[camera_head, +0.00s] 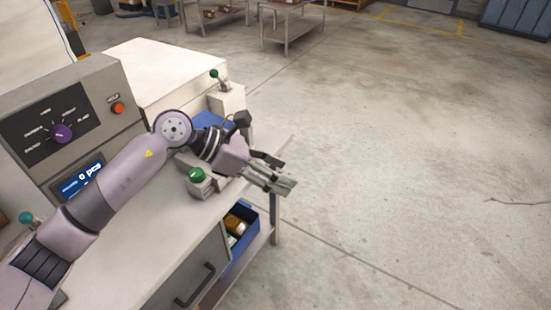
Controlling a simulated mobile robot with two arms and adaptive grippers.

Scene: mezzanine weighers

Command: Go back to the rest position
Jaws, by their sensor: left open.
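My left arm comes in from the lower left and reaches across the machine's worktop. My left gripper (284,184) is open and empty, its fingers pointing right, just past the right end of the worktop. A green-topped knob unit (198,177) stands on the worktop just left of the gripper, apart from the fingers. My right gripper is not in view.
A control panel (70,130) with a purple dial, a red button and a lit display stands behind my arm. A blue bin (243,255) with items sits on a shelf below the worktop (160,245). Open concrete floor (400,170) lies to the right.

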